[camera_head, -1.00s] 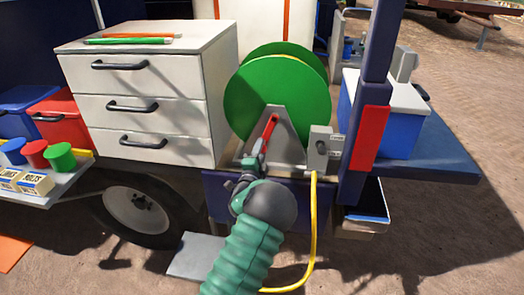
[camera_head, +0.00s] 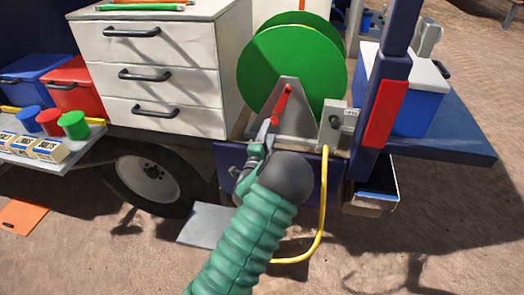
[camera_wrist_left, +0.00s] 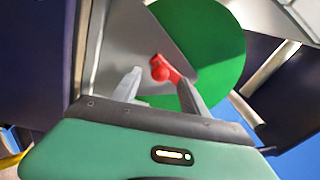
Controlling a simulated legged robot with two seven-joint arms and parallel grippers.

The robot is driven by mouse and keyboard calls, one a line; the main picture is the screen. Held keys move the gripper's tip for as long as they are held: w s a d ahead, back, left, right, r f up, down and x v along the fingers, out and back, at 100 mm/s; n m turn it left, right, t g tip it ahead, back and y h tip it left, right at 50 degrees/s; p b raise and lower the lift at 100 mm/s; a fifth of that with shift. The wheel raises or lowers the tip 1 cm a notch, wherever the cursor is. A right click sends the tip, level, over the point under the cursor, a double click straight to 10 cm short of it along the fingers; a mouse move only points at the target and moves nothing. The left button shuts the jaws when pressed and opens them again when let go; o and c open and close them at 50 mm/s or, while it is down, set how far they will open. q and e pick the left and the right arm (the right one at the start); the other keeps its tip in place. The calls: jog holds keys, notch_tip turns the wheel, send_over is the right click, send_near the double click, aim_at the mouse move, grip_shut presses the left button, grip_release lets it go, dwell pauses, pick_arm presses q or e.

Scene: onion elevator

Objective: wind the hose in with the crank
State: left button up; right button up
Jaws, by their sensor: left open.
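A green hose reel (camera_head: 292,70) stands on the vehicle's bed, held by a grey triangular bracket (camera_head: 296,118). A red crank (camera_head: 282,104) is on the bracket, its handle end pointing down. A yellow hose (camera_head: 324,200) hangs from beside the reel to the ground. My left gripper (camera_head: 268,130) is just below the crank handle. In the left wrist view the gripper (camera_wrist_left: 158,88) is open, and the crank's red knob (camera_wrist_left: 163,73) shows between and beyond the fingertips. I cannot tell whether they touch. My right gripper is out of view.
A white drawer cabinet (camera_head: 150,70) stands left of the reel. A grey box (camera_head: 334,124) sits right of the bracket, beside a dark blue post (camera_head: 372,135) with a red panel. A blue cooler (camera_head: 412,95) stands farther right.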

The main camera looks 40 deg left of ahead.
pick_arm(q)
jog(key=v, duration=1)
jog(key=shift+s+d+b, duration=0.2)
jog(key=shift+s+b, duration=0.05)
jog(key=shift+b, duration=0.05)
jog(key=shift+f, duration=0.1)
jog(key=n+g+y, duration=0.3)
jog(key=n+g, duration=0.1)
jog(key=n, duration=1.3)
send_near(274, 121)
jog(key=x, duration=0.4)
jog(key=f+x, duration=0.1)
jog(key=x, duration=0.6)
jog(key=shift+w+a+f, duration=0.15)
jog(key=shift+w+f, duration=0.05)
jog(key=shift+w, duration=0.1)
